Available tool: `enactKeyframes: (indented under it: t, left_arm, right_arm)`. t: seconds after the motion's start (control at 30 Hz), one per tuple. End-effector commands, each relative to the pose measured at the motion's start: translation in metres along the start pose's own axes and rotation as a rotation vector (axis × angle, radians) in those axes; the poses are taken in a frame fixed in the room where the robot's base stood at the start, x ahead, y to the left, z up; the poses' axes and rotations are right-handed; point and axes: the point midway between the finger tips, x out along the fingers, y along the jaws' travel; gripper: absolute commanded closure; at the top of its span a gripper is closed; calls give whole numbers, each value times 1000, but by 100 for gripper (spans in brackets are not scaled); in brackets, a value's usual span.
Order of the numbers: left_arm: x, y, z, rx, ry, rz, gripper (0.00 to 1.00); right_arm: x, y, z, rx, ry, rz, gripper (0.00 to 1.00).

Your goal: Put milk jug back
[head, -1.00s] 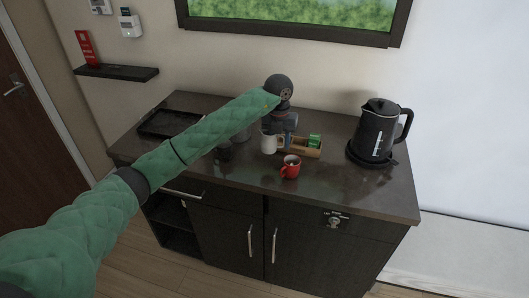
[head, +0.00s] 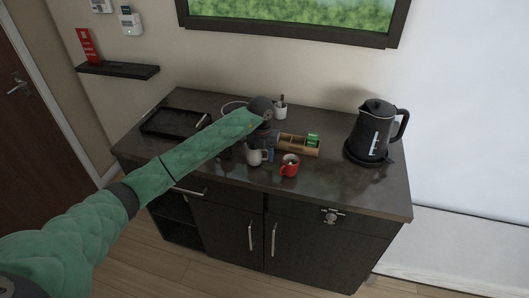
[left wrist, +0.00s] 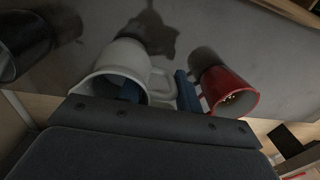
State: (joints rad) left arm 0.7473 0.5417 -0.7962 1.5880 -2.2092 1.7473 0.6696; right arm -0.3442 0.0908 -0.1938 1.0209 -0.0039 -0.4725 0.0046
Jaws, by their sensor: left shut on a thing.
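The white milk jug (head: 254,158) is at the front middle of the dark counter, just left of the red mug. My left gripper (head: 264,142) comes down on it from above. In the left wrist view the jug (left wrist: 122,58) lies at the blue fingers (left wrist: 158,92): one finger shows in its mouth and the other beyond its handle, so the gripper is shut on the handle side. I cannot tell whether the jug's base touches the counter. My right gripper is not in view.
The red mug (head: 289,166) stands close to the right of the jug. Behind is a wooden organiser (head: 298,148) with green packets. A black kettle (head: 374,132) stands at the right, a black tray (head: 150,133) at the back left. A dark vessel (left wrist: 22,45) is left of the jug.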

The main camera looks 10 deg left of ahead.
Motion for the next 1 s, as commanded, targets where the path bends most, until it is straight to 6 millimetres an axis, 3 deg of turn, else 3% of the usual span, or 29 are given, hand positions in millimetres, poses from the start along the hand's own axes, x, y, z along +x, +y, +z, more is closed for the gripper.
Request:
enactKeyframes:
  t: [0.57,0.6,0.7,1.0]
  left_arm:
    - [7,0,0,1,-1,0,100]
    - [7,0,0,1,0,0,64]
    - [7,0,0,1,0,0,44]
    - [6,0,0,1,0,0,44]
  right_arm:
    - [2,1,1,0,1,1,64]
    - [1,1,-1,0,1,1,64]
    - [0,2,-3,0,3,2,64]
    - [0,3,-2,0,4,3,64]
